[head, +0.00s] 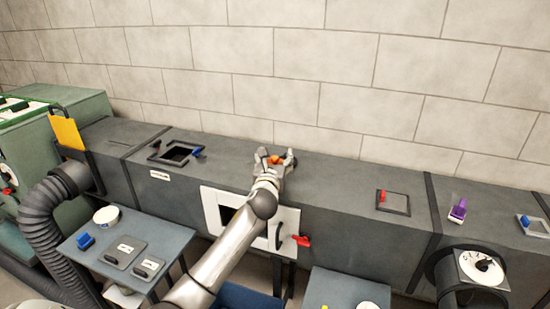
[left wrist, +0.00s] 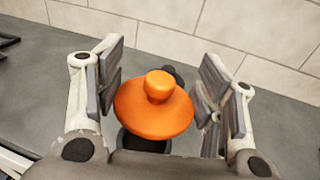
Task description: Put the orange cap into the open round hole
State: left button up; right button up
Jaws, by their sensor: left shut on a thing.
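The orange cap (left wrist: 153,108) is a wide disc with a round knob on top. It sits between the fingers of my left gripper (left wrist: 160,88), which is shut on it. In the head view the cap (head: 275,159) shows as a small orange spot inside my left gripper (head: 276,161), above the top of the grey duct (head: 335,180). A dark round rim (left wrist: 143,143) shows just under the cap's near edge; the cap hides most of it, and I cannot tell whether the cap touches it. My right gripper is not in view.
A square opening (head: 176,153) with a blue clip lies left on the duct top. A small frame with a red handle (head: 393,202) and a purple brush (head: 458,210) stand to the right. A block wall (head: 290,90) rises behind. A side table (head: 125,250) stands at left.

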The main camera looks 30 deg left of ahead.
pick_arm(q)
jog(key=shift+f, duration=0.15)
jog(key=shift+f+b, duration=1.7)
jog(key=shift+f, duration=0.95)
jog(key=o, duration=0.9)
jog(key=shift+s, duration=0.1)
